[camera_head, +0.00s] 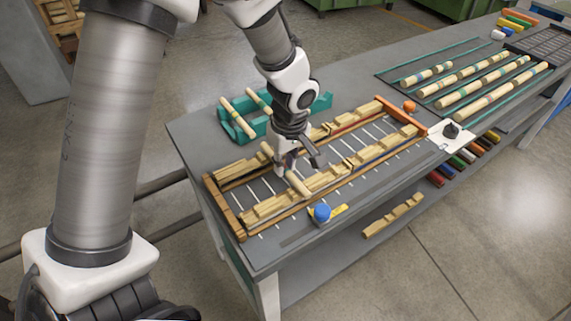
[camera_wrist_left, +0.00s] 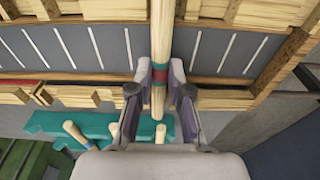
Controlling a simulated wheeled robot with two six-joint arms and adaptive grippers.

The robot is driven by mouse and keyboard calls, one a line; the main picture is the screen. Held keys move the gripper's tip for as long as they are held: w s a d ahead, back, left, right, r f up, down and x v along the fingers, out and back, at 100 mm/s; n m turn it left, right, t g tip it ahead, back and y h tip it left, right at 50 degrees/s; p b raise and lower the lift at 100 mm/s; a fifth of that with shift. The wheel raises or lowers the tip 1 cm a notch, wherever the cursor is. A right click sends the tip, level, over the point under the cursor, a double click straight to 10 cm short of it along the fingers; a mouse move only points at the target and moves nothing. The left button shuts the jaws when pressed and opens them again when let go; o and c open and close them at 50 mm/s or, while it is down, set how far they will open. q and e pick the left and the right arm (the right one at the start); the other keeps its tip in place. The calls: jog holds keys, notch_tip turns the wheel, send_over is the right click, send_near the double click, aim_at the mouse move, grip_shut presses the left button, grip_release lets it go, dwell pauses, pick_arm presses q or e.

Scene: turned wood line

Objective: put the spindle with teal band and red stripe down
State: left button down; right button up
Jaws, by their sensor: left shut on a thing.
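My left gripper (camera_head: 287,172) is over the wooden rack (camera_head: 240,226) on the bench, its fingers pointing down. It is shut on a pale wood spindle (camera_head: 298,184). In the left wrist view the spindle (camera_wrist_left: 162,35) runs straight up between the fingers (camera_wrist_left: 160,85), with its teal and red marking right at the grip. The spindle lies crosswise over the rack's two notched rails, parallel to the white lines on the rack's floor. I cannot tell whether it touches the notches. My right gripper is not in view.
Several banded spindles (camera_head: 480,75) lie on a dark tray at right.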

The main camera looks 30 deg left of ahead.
aim_at(288, 172)
pick_arm(q)
jog(key=shift+s+f, duration=0.15)
jog(key=shift+s, duration=0.1)
jog(key=c, duration=1.1)
grip_release()
jog(key=shift+w+f, duration=0.1)
jog(key=shift+w, duration=0.05)
jog(key=shift+r, duration=0.4)
notch_tip(288, 172, up, 12)
jog(key=d+p, duration=0.1)
jog(key=shift+s+d, duration=0.15)
jog(key=shift+s, duration=0.15)
jog(key=shift+f, duration=0.1)
